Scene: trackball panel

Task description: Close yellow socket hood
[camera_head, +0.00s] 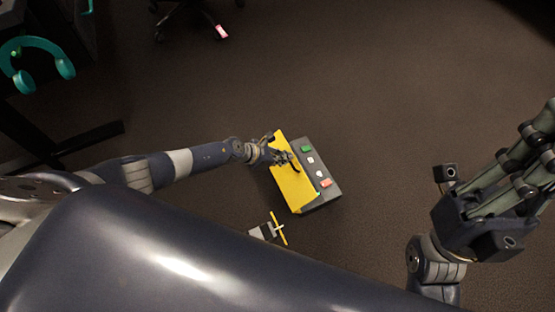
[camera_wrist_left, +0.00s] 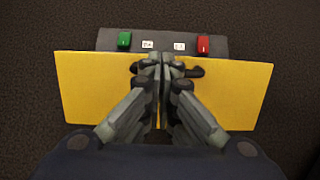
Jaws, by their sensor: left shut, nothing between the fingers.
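The yellow hood (camera_head: 293,188) is a flat plate on the left side of the grey panel box (camera_head: 328,187). In the left wrist view the yellow hood (camera_wrist_left: 85,88) looks wider than the grey panel (camera_wrist_left: 217,44) behind it; I cannot tell its exact tilt. A dark handle (camera_wrist_left: 197,72) on the hood is partly hidden by my fingers. My left gripper (camera_head: 288,158) is shut and empty at the hood's handle, over its middle in the wrist view (camera_wrist_left: 161,62); contact is unclear. My right gripper (camera_head: 541,128) is raised at the right, away from the panel, its fingertips at the picture edge.
The panel carries a green button (camera_head: 306,149), a red button (camera_head: 326,183) and white ones between. A small grey item with a yellow bar (camera_head: 278,229) lies below it. Teal headphones (camera_head: 37,58) and a chair base (camera_head: 185,15) are farther off. Floor beyond the panel is clear.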

